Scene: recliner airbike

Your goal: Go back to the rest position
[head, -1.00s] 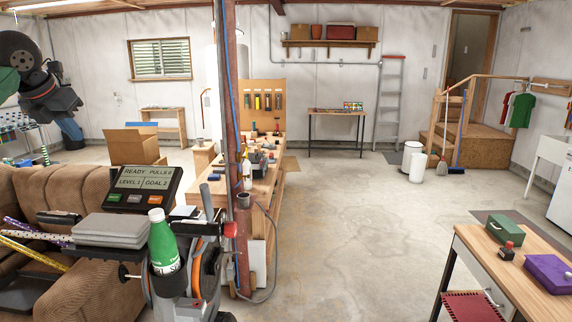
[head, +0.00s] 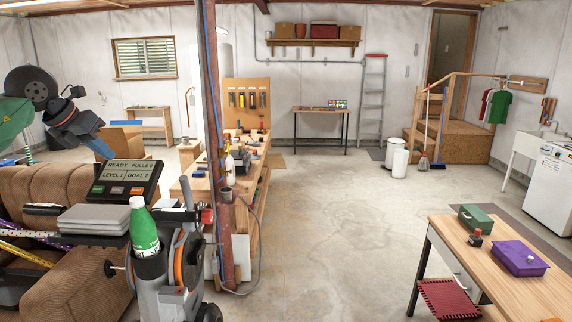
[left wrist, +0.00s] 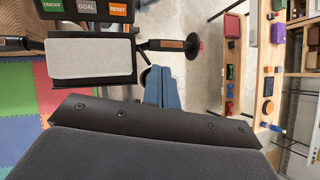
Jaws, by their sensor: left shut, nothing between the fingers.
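My left gripper (head: 102,148) hangs at the left of the head view, its blue fingers pointing down and right. It is in the air, and in the picture its tip lies just above and left of the airbike's console (head: 126,180). Its blue fingers also show in the left wrist view (left wrist: 161,90), shut together with nothing between them. A dark panel hides part of them there. The console's buttons (left wrist: 86,7) and the bike's grey pad (left wrist: 90,58) show at upper left of that view. My right gripper is not in view.
The airbike with a green bottle (head: 144,232) stands in front of a brown recliner (head: 85,268). A post (head: 211,130) and a workbench (head: 187,188) lie to their right. A wooden table (head: 510,270) is at lower right. The middle floor is clear.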

